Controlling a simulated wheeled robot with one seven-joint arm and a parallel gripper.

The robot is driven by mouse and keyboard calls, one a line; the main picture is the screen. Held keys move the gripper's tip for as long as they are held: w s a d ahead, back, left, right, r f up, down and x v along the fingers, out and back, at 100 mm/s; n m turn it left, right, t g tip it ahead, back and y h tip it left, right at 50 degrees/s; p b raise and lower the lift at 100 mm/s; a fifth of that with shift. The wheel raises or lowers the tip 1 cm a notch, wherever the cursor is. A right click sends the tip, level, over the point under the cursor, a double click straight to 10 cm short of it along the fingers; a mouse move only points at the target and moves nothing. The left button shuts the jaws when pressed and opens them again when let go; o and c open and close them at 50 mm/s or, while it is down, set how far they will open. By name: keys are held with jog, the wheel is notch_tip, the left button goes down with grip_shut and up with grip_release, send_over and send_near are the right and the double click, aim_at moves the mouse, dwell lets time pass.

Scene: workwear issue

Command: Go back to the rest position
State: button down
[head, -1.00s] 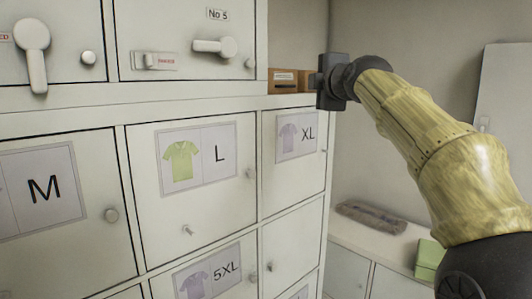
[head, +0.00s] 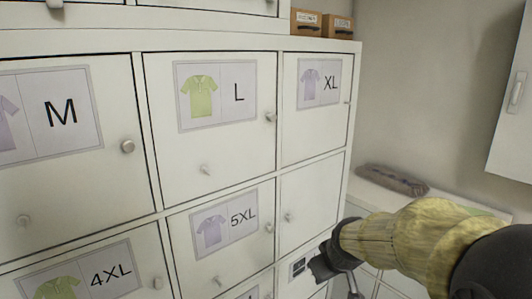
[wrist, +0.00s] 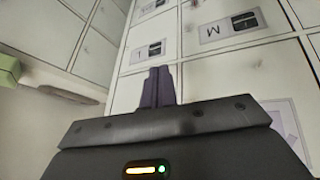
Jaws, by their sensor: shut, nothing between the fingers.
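My arm, in a yellow-green sleeve, reaches in from the right edge of the head view. My gripper shows at its dark end low in that view (head: 335,278), in front of the lower right of the locker front. In the wrist view its two dark fingers (wrist: 158,86) are together with nothing between them. The gripper looks clear of the doors, though the exact gap is hard to judge.
The white locker block has doors labelled M (head: 62,113), L (head: 238,92), XL (head: 330,83), 5XL (head: 243,218) and 4XL (head: 110,275), with protruding knobs. Small brown boxes (head: 337,26) sit on top. A grey folded cloth (head: 392,180) lies on the low cabinet at right.

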jog(key=s+d+f+m+g+b, duration=0.1)
jog(key=s+f+m+g, duration=0.2)
jog(key=s+f, duration=0.9)
jog(key=shift+s+f+m+g+b, duration=0.15)
jog(key=shift+s+m+g+b, duration=0.2)
jog(key=shift+s+m, duration=0.65)
dwell(0.7)
